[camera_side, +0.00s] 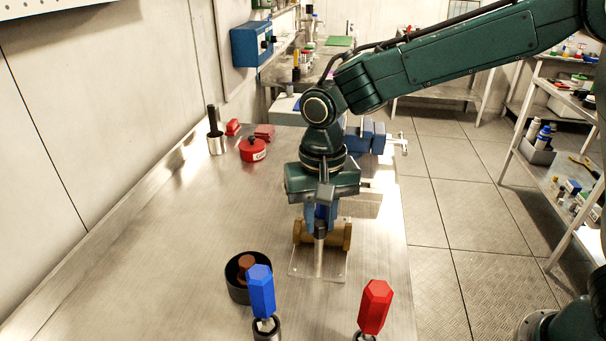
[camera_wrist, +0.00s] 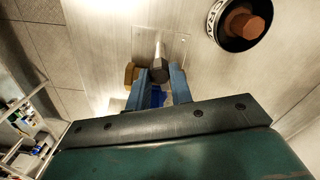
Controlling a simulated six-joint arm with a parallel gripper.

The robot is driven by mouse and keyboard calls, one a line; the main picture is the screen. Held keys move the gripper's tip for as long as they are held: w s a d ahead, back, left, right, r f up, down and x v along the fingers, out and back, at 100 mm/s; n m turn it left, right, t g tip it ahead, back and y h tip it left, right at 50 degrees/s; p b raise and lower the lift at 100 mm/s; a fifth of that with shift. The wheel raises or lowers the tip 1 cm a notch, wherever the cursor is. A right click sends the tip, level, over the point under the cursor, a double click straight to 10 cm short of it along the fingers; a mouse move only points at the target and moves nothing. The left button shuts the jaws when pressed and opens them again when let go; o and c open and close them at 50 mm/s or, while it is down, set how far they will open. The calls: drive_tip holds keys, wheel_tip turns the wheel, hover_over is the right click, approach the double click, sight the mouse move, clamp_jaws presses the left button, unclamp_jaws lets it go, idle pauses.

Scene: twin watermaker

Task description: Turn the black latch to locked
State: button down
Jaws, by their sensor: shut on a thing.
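The black latch (camera_side: 320,229) is a dark piece with a paler bar running toward the near side. It sits at a brass cylindrical fitting (camera_side: 341,235) on a clear plate (camera_side: 301,272) on the bench. My gripper (camera_side: 321,222) points down over the fitting, with its blue fingers closed on either side of the latch. In the wrist view the latch (camera_wrist: 158,71) shows between the fingertips (camera_wrist: 159,78), its paler bar pointing away from my gripper. The brass fitting (camera_wrist: 131,74) shows at the left finger. The fingers hide part of the latch and fitting.
A black cup with a brown hex piece (camera_side: 247,268) stands near left. Blue (camera_side: 262,290) and red (camera_side: 375,305) handles stand upright at the near edge. A red lidded pot (camera_side: 253,149) and a blue vise (camera_side: 375,138) are farther back.

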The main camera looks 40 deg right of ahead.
sight(321, 222)
drive_tip(key=m, duration=0.4)
drive_tip(key=shift+m, duration=0.3)
idle(0.4)
drive_tip(key=c, duration=1.2)
unclamp_jaws()
drive_tip(key=shift+c, duration=0.2)
drive_tip(key=shift+r, duration=0.1)
wheel_tip(321, 222, up, 14)
drive_tip(key=shift+d, duration=0.1)
